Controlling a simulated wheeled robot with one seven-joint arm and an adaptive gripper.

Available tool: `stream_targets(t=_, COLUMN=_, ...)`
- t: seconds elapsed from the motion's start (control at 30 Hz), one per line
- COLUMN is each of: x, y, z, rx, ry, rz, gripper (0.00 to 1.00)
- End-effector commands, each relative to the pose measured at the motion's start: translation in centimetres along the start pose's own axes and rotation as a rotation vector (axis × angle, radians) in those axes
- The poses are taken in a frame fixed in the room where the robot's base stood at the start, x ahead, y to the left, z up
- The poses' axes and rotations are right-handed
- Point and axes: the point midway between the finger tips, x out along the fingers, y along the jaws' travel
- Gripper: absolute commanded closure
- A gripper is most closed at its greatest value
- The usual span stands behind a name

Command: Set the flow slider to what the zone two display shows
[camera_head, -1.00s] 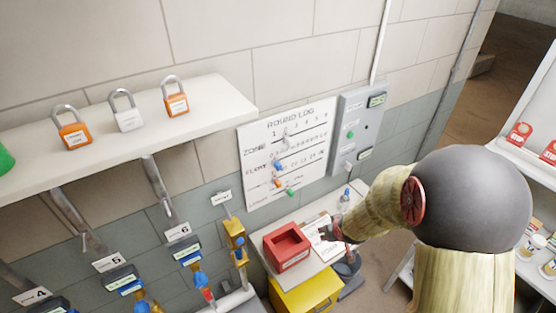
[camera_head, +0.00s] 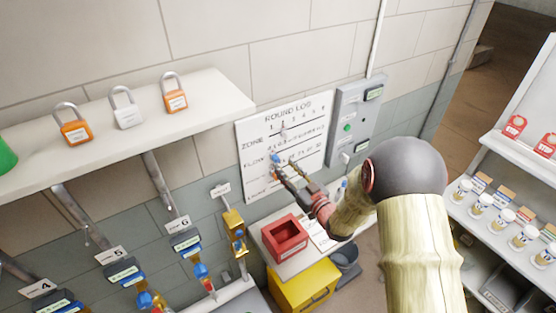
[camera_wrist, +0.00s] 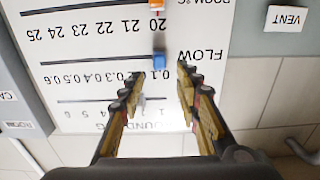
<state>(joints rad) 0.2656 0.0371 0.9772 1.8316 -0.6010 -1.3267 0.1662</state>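The round log board (camera_head: 310,118) hangs on the wall, with rows marked zone and flow. In the wrist view the board (camera_wrist: 100,45) appears upside down. The blue flow slider (camera_wrist: 160,62) sits at the 0.1 end of its line; it also shows in the head view (camera_head: 275,158). My gripper (camera_head: 284,174) is at the board's lower middle. In the wrist view my gripper (camera_wrist: 160,85) is open and empty, its fingers either side of and short of the blue slider. I cannot identify a zone two display; its reading is not visible.
An orange slider (camera_wrist: 157,5) is on the room row. A grey panel (camera_head: 352,118) with small displays is right of the board. A shelf with padlocks (camera_head: 125,113) juts out at left. A red box (camera_head: 285,238) sits below. Numbered valves line the lower left.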

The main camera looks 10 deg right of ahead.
Motion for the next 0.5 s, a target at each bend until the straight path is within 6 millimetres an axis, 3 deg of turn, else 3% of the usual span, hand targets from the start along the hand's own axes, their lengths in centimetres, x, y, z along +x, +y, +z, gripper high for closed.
stream_targets(t=0.3, x=4.7, y=0.0, z=0.0, rx=-0.001, ry=-0.001, rz=0.000, gripper=0.67)
stream_targets(t=0.5, x=5.8, y=0.0, z=0.0, rx=-0.001, ry=-0.002, rz=0.001, gripper=0.67)
